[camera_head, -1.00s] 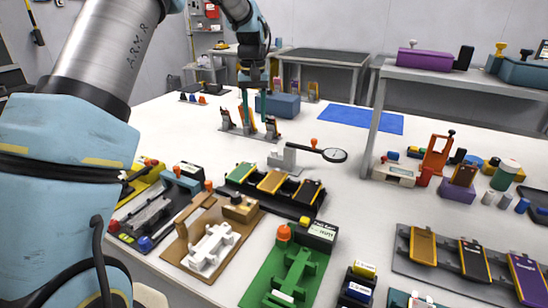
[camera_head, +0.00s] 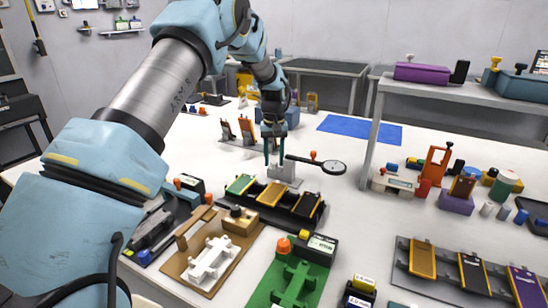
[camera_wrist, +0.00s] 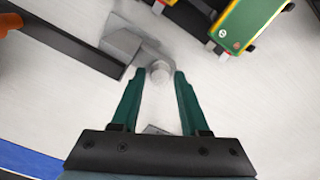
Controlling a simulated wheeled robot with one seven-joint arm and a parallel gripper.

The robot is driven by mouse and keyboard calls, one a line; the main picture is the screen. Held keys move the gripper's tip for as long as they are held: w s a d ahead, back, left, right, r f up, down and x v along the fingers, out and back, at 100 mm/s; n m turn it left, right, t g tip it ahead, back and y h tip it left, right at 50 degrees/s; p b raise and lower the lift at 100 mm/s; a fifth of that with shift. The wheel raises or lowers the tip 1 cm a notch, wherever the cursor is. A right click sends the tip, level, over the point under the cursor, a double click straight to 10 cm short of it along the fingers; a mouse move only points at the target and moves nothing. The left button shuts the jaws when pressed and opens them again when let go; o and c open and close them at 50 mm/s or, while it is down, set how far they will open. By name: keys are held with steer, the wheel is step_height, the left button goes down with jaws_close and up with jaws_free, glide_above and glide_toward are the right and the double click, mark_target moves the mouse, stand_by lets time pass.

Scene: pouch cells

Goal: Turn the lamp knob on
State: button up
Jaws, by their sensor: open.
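The lamp is a grey stand (camera_head: 286,171) with a dark arm, an orange knob (camera_head: 313,154) and a round head (camera_head: 333,168). In the wrist view its grey bracket (camera_wrist: 123,45) lies ahead of my gripper, and a small round grey knob (camera_wrist: 160,71) shows between the fingertips. I cannot tell whether they touch it. My gripper (camera_head: 274,160) is open, with its two green fingers pointing down at the left side of the stand. It also shows in the wrist view (camera_wrist: 159,80). An orange part (camera_wrist: 10,22) shows at that view's upper left corner.
A black rack (camera_head: 262,207) with green, yellow and dark cells stands just in front of the stand. Upright orange clips (camera_head: 246,130) stand behind to the left. A shelf leg (camera_head: 371,135) rises to the right. A blue mat (camera_head: 360,130) lies behind on bare white table.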

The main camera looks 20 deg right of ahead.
steer(key=shift+f, duration=0.2)
jaws_close()
stand_by(0.3)
